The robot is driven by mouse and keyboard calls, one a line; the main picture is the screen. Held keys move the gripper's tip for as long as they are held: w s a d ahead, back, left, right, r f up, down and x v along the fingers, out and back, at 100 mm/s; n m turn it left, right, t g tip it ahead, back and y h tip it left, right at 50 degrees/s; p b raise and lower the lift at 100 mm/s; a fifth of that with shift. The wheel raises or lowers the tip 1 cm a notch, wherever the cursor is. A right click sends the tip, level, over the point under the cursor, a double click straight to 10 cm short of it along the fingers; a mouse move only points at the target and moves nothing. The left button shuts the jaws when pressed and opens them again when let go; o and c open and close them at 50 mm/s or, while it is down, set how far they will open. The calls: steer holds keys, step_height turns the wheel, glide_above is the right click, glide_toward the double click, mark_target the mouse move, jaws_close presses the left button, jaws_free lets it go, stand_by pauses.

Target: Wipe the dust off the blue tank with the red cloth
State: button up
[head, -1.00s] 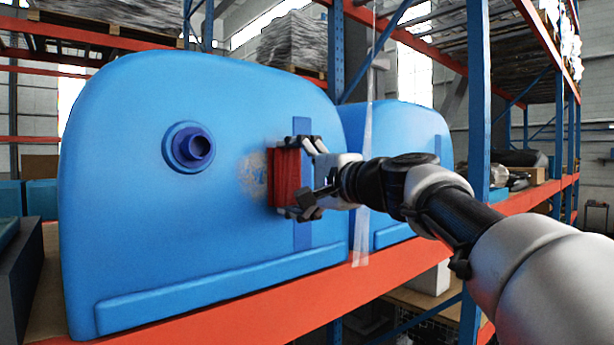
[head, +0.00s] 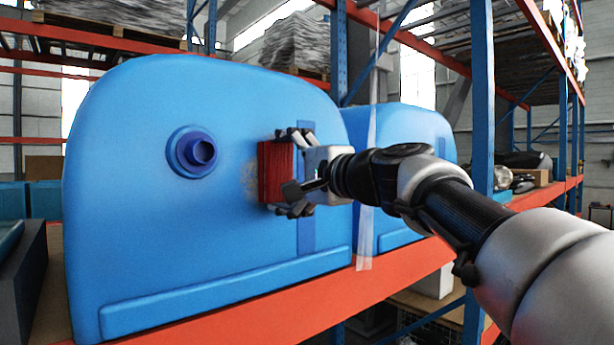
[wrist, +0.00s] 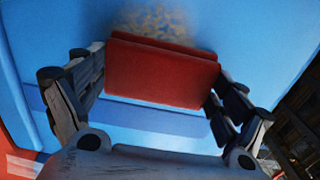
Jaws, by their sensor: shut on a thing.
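The blue tank (head: 130,220) stands on the shelf and fills the left and middle of the head view. A dark blue round outlet (head: 194,151) sticks out of its face. My gripper (head: 297,172) is shut on the red cloth (head: 275,172), a folded block held against or very close to the tank face, right of the outlet. A small greyish dust patch (head: 250,175) shows at the cloth's left edge. In the wrist view the cloth (wrist: 160,72) sits between both fingers, and tan dust (wrist: 155,22) shows just beyond it. The cloth hides whatever lies behind it.
A second blue tank (head: 410,130) stands behind to the right, with a clear hanging strip (head: 367,215) between. An orange shelf beam (head: 300,300) runs below the tanks. A blue rack upright (head: 481,120) stands behind my arm.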

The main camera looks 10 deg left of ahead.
mark_target(251, 163)
steer(key=shift+s+a+b, duration=0.25)
steer(key=shift+s+a, duration=0.95)
steer(key=shift+s, duration=0.2)
steer(key=shift+s+a+b, duration=0.2)
steer(key=shift+s+a, duration=1)
steer(key=shift+s, duration=0.2)
steer(key=shift+r+p, duration=1)
steer(key=shift+r, duration=0.05)
steer(key=shift+w+d+f+b, duration=0.15)
steer(key=shift+w+d+b, duration=0.15)
steer(key=shift+w+d, duration=0.7)
steer(key=shift+w+d+p, duration=0.25)
steer(key=shift+w+d, duration=1.05)
steer(key=shift+w, duration=0.3)
steer(key=shift+w+d+p, duration=0.2)
steer(key=shift+w+d, duration=1.05)
steer(key=shift+w, duration=0.3)
steer(key=shift+s, duration=0.1)
steer(key=shift+s+d+b, duration=0.15)
steer(key=shift+d+b, duration=0.2)
steer(key=shift+b, duration=0.05)
steer(key=shift+b+v, duration=1.05)
steer(key=shift+v, duration=1.45)
steer(key=shift+s, duration=0.1)
